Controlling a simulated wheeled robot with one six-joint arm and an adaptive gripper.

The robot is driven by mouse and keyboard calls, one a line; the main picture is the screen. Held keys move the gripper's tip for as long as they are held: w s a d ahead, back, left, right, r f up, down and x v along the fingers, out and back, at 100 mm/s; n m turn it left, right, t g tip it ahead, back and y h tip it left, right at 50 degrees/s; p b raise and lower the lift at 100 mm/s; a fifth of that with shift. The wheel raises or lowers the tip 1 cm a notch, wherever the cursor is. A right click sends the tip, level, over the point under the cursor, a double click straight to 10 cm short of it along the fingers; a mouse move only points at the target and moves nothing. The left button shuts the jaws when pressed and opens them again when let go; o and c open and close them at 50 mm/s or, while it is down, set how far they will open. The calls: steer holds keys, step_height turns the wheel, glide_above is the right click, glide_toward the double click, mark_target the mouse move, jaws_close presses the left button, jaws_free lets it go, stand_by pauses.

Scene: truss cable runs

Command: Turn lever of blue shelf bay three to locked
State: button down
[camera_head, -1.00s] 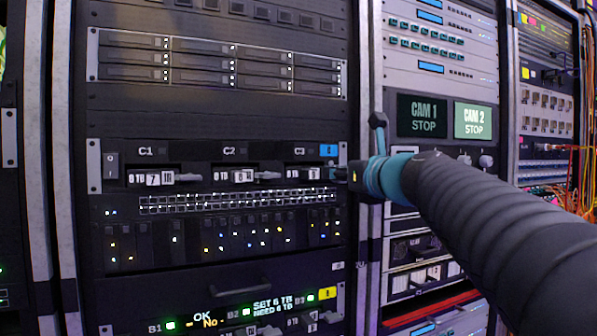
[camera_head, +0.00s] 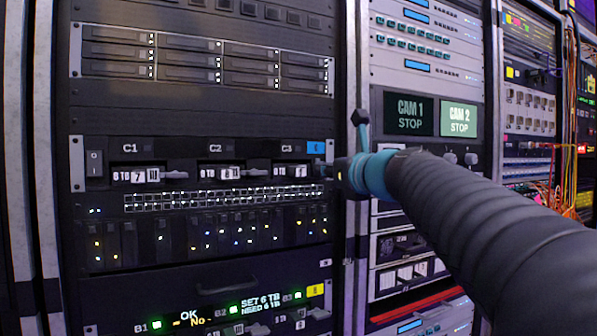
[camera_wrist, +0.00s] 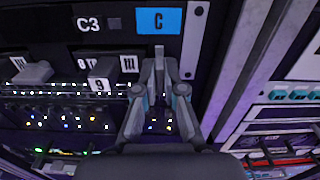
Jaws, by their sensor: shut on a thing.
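The shelf with the blue C tag (camera_head: 316,147) has three bays marked C1, C2 and C3. Bay three (camera_head: 290,171) is at its right end, and part of it is hidden by my gripper (camera_head: 343,175) in the head view. In the wrist view, the C3 label and the blue tag (camera_wrist: 158,21) are above my gripper (camera_wrist: 160,84). Its two fingers are closed on a thin grey upright lever (camera_wrist: 159,54) just right of the bay's number plates (camera_wrist: 104,73). The lever's lower part is hidden between the fingers.
A metal rack post (camera_wrist: 244,75) stands close to the right of my gripper. A patch panel (camera_head: 220,198) and drive row lie below the bays.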

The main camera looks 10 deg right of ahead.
steer(key=shift+a+f+n+b, duration=0.15)
steer(key=shift+n+b, duration=2.1)
steer(key=shift+n, duration=2.1)
steer(key=shift+a+f+n+b, duration=0.1)
steer(key=shift+n+b, duration=2.15)
steer(key=shift+n, duration=2.1)
steer(key=shift+d, duration=0.1)
steer(key=c, duration=1.3)
jaws_free()
steer(key=shift+o, duration=0.2)
steer(key=shift+s, duration=0.15)
